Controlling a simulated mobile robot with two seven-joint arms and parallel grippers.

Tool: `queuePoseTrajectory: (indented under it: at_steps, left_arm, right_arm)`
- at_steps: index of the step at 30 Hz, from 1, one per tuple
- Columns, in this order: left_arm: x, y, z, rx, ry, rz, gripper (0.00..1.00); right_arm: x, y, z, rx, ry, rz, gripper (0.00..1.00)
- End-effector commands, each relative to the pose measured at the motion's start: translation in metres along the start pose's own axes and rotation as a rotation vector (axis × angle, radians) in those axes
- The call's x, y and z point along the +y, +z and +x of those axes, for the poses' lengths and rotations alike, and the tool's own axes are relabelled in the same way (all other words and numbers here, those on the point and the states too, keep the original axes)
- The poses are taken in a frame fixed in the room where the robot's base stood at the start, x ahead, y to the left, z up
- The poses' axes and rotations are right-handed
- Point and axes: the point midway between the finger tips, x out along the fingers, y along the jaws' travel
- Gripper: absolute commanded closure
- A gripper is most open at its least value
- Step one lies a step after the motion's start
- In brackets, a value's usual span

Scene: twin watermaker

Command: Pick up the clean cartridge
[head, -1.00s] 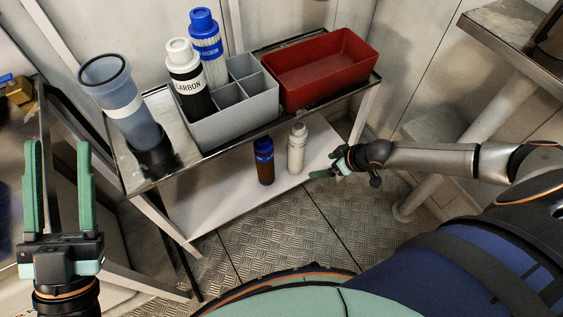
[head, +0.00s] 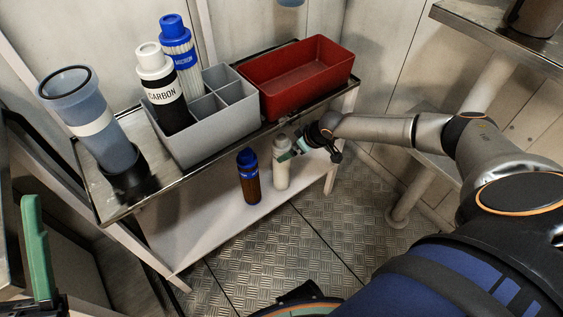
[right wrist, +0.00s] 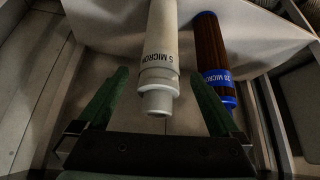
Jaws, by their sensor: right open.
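A white cartridge with a "5 MICRON" label stands upright on the lower shelf (head: 203,228), right of a brown cartridge with a blue cap (head: 248,178). The white cartridge (head: 281,172) looks clean and the brown one stained. My right gripper (head: 297,148) is at the white cartridge's upper part. In the right wrist view, the white cartridge (right wrist: 161,60) lies between my open green fingers (right wrist: 158,98), with no clear contact. The brown cartridge (right wrist: 212,55) is just outside the right finger. My left gripper (head: 38,250) is partly cut off at the left edge, one finger visible, apparently empty.
On the upper shelf stand a blue clear housing (head: 100,130), a grey divided box (head: 200,138) holding a carbon cartridge (head: 160,88) and a blue-capped cartridge (head: 179,50), and a red bin (head: 300,75). The shelf edge overhangs the lower shelf. The metal floor is clear.

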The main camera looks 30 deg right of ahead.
Motion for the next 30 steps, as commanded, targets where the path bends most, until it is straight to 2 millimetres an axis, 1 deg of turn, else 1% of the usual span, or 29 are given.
queuePoseTrajectory:
  at_steps: [1, 5, 7, 12, 16, 20, 26, 30]
  left_arm:
    - [0.001, 0.002, -0.002, 0.0, 0.0, -0.004, 0.5]
    - [0.002, 0.003, -0.003, 0.0, -0.001, -0.008, 0.5]
    - [0.003, 0.006, -0.006, 0.0, -0.002, -0.011, 0.5]
    - [0.01, 0.02, -0.02, -0.007, -0.005, -0.038, 0.5]
    - [0.016, 0.028, -0.026, -0.017, 0.005, -0.047, 0.5]
    - [0.018, 0.029, -0.028, -0.019, 0.012, -0.047, 0.5]
    - [0.018, 0.029, -0.027, -0.019, 0.016, -0.045, 0.5]
    - [0.018, 0.028, -0.027, -0.018, 0.016, -0.045, 0.5]
  right_arm:
    - [0.0, -0.003, 0.004, 0.0, 0.0, 0.001, 0.0]
    - [0.0, -0.009, 0.007, 0.001, 0.0, 0.001, 0.0]
    - [-0.001, -0.016, 0.011, 0.003, -0.001, 0.0, 0.0]
    - [-0.001, -0.013, 0.042, 0.001, -0.001, 0.001, 0.0]
    - [0.0, -0.014, 0.056, 0.0, -0.001, 0.001, 0.0]
    - [0.0, -0.015, 0.06, 0.0, 0.0, 0.001, 0.0]
    - [0.0, -0.015, 0.059, -0.001, 0.0, 0.0, 0.0]
    - [0.0, -0.015, 0.059, -0.001, 0.0, 0.001, 0.16]
